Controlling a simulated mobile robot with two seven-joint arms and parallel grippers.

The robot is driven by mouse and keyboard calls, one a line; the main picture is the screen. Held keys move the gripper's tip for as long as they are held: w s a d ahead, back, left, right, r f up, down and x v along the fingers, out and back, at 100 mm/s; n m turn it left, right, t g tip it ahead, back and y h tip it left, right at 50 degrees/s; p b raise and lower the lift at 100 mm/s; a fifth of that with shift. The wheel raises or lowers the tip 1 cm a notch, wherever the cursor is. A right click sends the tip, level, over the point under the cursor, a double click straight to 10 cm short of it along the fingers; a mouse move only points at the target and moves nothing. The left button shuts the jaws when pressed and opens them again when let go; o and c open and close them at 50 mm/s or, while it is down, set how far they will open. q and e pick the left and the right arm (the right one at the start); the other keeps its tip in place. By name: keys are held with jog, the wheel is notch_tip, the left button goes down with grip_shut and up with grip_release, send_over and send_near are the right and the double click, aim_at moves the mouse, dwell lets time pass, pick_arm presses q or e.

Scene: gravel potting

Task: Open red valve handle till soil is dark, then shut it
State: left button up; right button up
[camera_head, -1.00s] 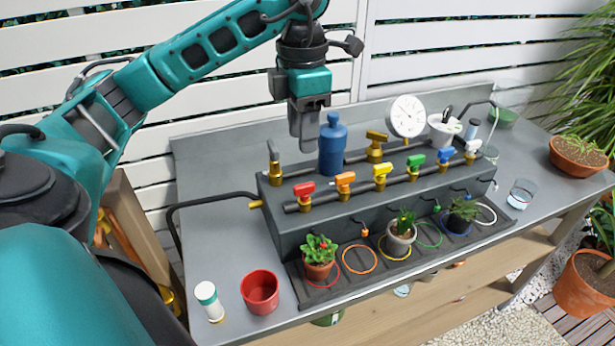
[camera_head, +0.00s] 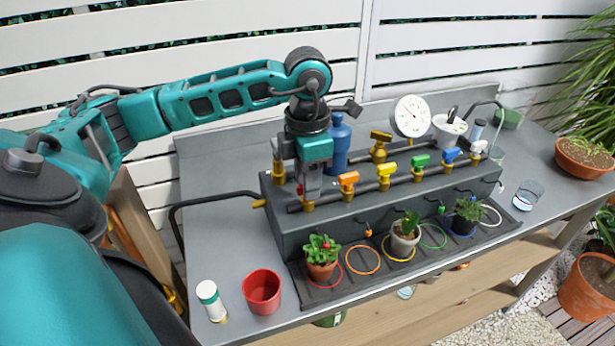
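The red valve handle (camera_head: 300,189) sits at the left end of the front pipe on the dark manifold box (camera_head: 335,228). It is mostly hidden behind my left gripper (camera_head: 309,194), which points down right at it. I cannot tell whether the fingers are apart or closed on the handle, or how far the handle is turned. Below, a leafy plant in a terracotta pot (camera_head: 321,269) stands at the red ring (camera_head: 341,284) on the tray. Its leaves hide most of the soil, so its shade cannot be judged. My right gripper is out of view.
Orange (camera_head: 349,179), yellow (camera_head: 386,170), green, blue and white valves follow to the right. A blue bottle (camera_head: 337,145), brass valve (camera_head: 380,143) and dial gauge (camera_head: 410,117) stand behind. A red cup (camera_head: 262,291) and a white bottle (camera_head: 210,300) stand at front left.

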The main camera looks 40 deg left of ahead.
pick_arm(q)
grip_shut()
dwell(0.4)
jog(key=n, duration=0.6)
jog(key=shift+n+b, duration=0.3)
jog(key=n, duration=1.1)
jog(key=shift+p, duration=0.3)
jog(key=shift+n, duration=0.3)
